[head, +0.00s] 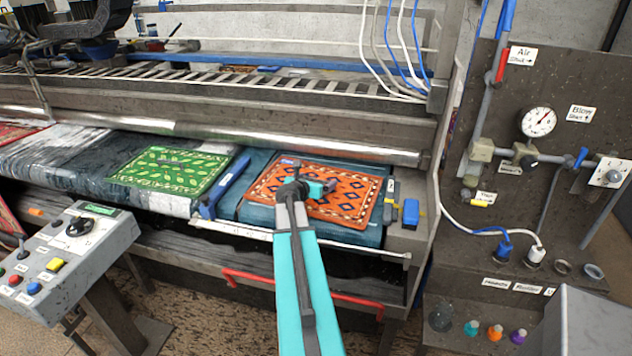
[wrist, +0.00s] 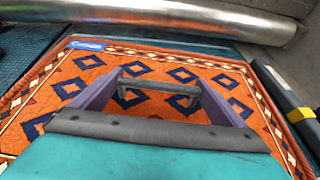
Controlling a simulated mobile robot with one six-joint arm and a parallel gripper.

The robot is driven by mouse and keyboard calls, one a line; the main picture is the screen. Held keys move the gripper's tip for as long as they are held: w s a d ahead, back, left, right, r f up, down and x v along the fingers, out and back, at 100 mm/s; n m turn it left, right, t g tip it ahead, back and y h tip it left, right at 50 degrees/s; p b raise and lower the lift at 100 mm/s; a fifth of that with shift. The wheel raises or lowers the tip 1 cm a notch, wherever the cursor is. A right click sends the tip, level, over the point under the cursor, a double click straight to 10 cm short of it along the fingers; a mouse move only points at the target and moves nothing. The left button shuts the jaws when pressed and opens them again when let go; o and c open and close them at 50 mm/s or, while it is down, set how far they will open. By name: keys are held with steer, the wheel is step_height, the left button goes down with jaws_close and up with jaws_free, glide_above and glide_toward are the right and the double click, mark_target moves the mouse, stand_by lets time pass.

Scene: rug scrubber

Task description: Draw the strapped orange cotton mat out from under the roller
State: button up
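The orange mat (head: 352,199), with dark blue diamonds and a patterned border, lies flat on the right of the machine bed. It fills much of the wrist view (wrist: 150,58), where a blue label (wrist: 87,45) reads roughly "Cotton". A dark grey strap or handle (wrist: 160,86) stands on the mat. The metal roller (head: 290,147) runs just behind the mat's far edge; it also crosses the wrist view's top (wrist: 190,16). My gripper (head: 316,187) is over the mat. Its fingers (wrist: 158,92) are spread, with the strap between them; contact is unclear.
A green leaf-patterned mat (head: 170,172) lies to the left, with a blue bar-like piece (head: 222,188) between the mats. A red rail (head: 300,291) runs along the front. A control box (head: 70,250) stands front left.

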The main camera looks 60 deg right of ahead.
steer(key=shift+s+a, duration=0.25)
steer(key=shift+a, duration=0.5)
steer(key=shift+s+a, duration=0.25)
steer(key=shift+a, duration=0.5)
steer(key=o, duration=1.1)
steer(key=p+v, duration=0.2)
steer(key=v, duration=0.9)
steer(key=shift+a+r, duration=0.1)
steer(key=shift+a, duration=0.1)
steer(key=shift+s+d+r+p, duration=0.1)
steer(key=shift+d+r+p, duration=0.1)
steer(key=shift+p, duration=0.45)
steer(key=shift+a+f+p, duration=0.1)
steer(key=shift+p, duration=0.5)
